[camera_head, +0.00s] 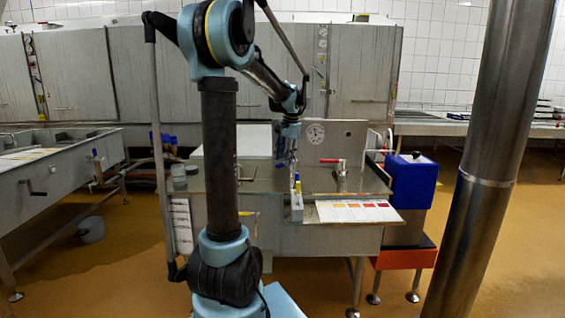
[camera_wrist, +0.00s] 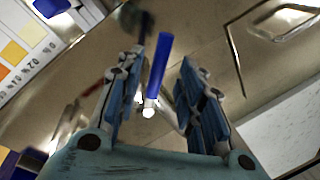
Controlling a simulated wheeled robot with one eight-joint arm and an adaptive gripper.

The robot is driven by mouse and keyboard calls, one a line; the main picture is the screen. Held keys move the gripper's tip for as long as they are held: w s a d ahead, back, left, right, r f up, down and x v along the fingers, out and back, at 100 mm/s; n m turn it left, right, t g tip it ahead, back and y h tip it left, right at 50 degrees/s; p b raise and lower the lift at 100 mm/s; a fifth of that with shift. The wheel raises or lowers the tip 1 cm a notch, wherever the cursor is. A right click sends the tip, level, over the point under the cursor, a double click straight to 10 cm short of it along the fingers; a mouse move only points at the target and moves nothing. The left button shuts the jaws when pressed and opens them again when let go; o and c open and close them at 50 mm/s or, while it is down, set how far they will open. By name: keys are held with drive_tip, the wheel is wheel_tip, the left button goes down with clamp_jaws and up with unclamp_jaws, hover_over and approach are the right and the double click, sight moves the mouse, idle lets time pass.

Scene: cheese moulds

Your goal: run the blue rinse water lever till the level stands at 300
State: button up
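The blue lever (camera_wrist: 158,65) shows in the wrist view as a blue handle on a bright metal stem, standing between my gripper's two fingers. My gripper (camera_wrist: 158,82) is open, with a gap on both sides of the lever; I cannot tell whether either finger touches it. I cannot read a level or a 300 mark in either view.
A colour card (camera_head: 355,211) lies at the worktop's front. A red-handled tap (camera_head: 332,161) stands right of my gripper, with a round dial (camera_head: 315,133) behind. A blue box (camera_head: 412,182) stands at the worktop's right. A steel column (camera_head: 490,160) rises farther right.

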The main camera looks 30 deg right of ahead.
drive_tip(key=shift+w+f, duration=0.15)
drive_tip(key=shift+f, duration=0.85)
clamp_jaws()
